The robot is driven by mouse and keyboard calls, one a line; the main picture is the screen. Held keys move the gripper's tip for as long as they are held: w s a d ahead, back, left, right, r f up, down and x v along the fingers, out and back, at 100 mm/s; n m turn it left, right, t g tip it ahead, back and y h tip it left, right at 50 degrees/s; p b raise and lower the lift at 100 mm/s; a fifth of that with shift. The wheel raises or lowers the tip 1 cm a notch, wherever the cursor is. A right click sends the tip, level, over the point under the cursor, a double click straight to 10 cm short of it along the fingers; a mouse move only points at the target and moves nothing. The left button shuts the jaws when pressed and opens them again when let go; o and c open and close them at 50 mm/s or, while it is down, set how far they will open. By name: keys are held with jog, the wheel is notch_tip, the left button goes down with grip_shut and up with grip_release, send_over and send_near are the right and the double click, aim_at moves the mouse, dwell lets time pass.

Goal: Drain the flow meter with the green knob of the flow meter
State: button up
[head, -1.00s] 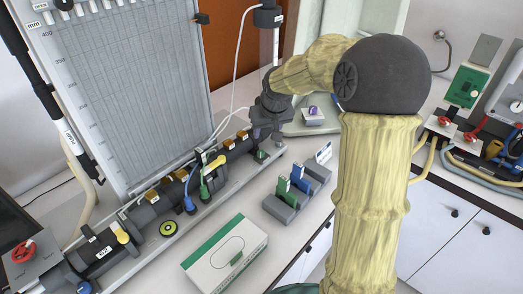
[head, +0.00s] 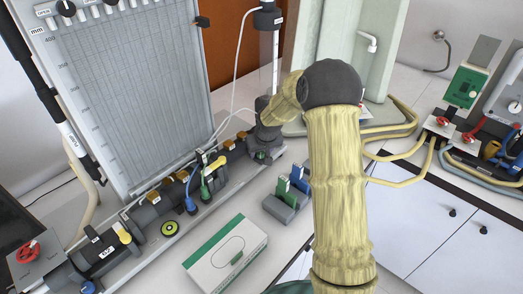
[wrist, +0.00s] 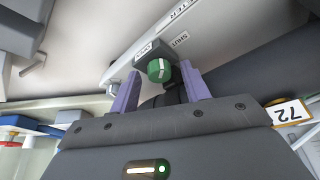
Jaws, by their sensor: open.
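The green knob (wrist: 159,70), round with a white line across its face, sits on a dark fitting in the wrist view. A label reading SHUT (wrist: 180,40) is beside it, and a second small label (wrist: 143,51) is too blurred to read surely. My gripper (wrist: 160,73) is open, its two purple fingers on either side of the knob. I cannot tell whether they touch it. In the head view, the flow meter's clear tube (head: 268,58) stands upright behind my arm. My gripper there (head: 266,138) is at the tube's lower end, its fingertips mostly hidden.
A dark pipe run (head: 150,212) with blue, green and yellow valve handles extends left of my gripper. A tall manometer board (head: 125,90) stands behind it. A white-green box (head: 226,256) and a grey block with colored pieces (head: 285,207) lie on the bench in front.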

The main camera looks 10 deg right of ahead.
jog(key=c, duration=1)
jog(key=shift+r+n+p, duration=0.15)
jog(key=shift+n+p, duration=0.35)
jog(key=shift+p, duration=0.1)
jog(key=shift+d+n+y+p, duration=0.1)
jog(key=shift+n+y+p, duration=0.35)
jog(key=shift+p, duration=0.2)
jog(key=n+y+p, duration=0.1)
jog(key=n+p, duration=0.2)
jog(key=shift+d+r+n+g, duration=0.1)
jog(key=shift+n+g, duration=0.15)
jog(key=shift+g, duration=0.05)
jog(key=n+y+p, duration=0.1)
jog(key=n, duration=0.1)
jog(key=n+g+p, duration=0.1)
jog(key=n, duration=0.2)
jog(key=shift+w+y+p, duration=0.2)
jog(key=shift+y+p, duration=0.1)
jog(key=shift+y, duration=0.05)
jog(key=shift+f, duration=0.2)
jog(key=shift+g, duration=0.3)
